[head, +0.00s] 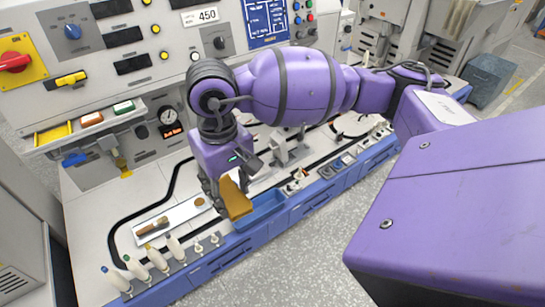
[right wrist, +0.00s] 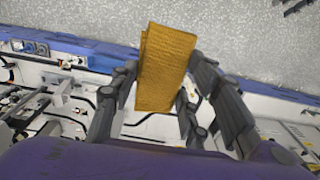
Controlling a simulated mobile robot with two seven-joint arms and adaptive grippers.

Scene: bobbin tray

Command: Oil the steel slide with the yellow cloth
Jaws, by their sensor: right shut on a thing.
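The yellow-brown cloth (head: 236,201) is folded into a thick strip and hangs from my right gripper (head: 229,183). In the right wrist view the cloth (right wrist: 165,65) sits between the two fingers of the gripper (right wrist: 158,105), which are shut on it. The gripper is over the white worktop, beside and above a blue tray (head: 266,207). A grey metal fixture (head: 287,152) stands just behind and right of the gripper; I cannot tell whether it is the steel slide. My arm and gripper hide part of the worktop. My left gripper is not in view.
A pale tray (head: 186,211) holding a wooden-handled tool lies left of the gripper. Several white bottles (head: 135,266) stand along the front left edge. A grey control panel (head: 160,50) rises behind. Small parts line the front edge at right.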

